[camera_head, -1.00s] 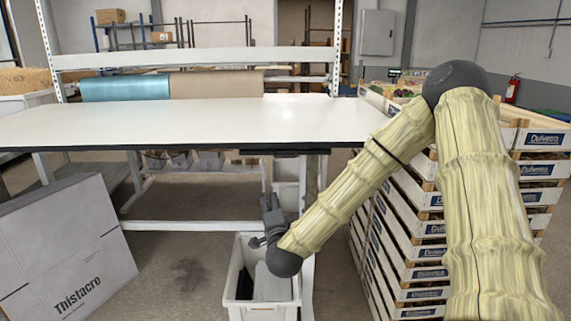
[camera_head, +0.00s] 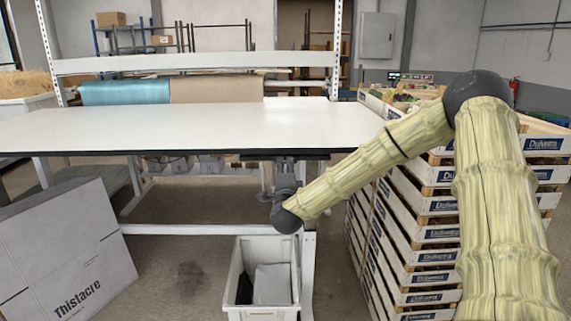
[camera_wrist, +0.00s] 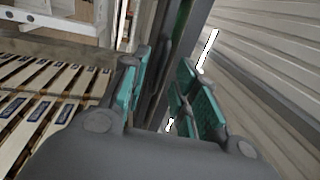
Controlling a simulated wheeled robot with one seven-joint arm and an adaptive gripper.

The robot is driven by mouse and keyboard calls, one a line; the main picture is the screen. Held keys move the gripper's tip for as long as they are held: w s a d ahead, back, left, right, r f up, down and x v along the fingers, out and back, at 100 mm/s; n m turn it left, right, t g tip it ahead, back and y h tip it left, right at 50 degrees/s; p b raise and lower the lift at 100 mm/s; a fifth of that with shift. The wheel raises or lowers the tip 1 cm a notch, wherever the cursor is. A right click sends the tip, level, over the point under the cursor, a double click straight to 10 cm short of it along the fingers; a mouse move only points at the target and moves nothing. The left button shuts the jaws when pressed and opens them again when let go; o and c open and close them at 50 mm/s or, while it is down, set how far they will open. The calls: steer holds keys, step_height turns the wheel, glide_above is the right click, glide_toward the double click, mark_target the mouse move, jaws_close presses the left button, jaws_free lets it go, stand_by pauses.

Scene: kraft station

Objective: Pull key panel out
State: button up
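What seems to be the key panel is a thin dark strip (camera_head: 312,155) under the front edge of the white table (camera_head: 190,126). No keys can be made out. My gripper (camera_head: 284,163) is just below this strip, its fingertips hard to make out against it. In the wrist view, my gripper (camera_wrist: 166,93) has its teal-padded fingers spread apart. A long dark bar or edge (camera_wrist: 170,45) runs into the space between them. Whether this is the panel, and whether the pads touch it, I cannot tell.
A white bin (camera_head: 243,300) with grey and black contents stands on the floor below my gripper. Stacked crates (camera_head: 425,257) rise close on the right, beside my arm. Floor between box and bin is clear.

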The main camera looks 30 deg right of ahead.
steer(key=shift+x, duration=1)
jaws_close()
steer(key=shift+a+f, duration=0.1)
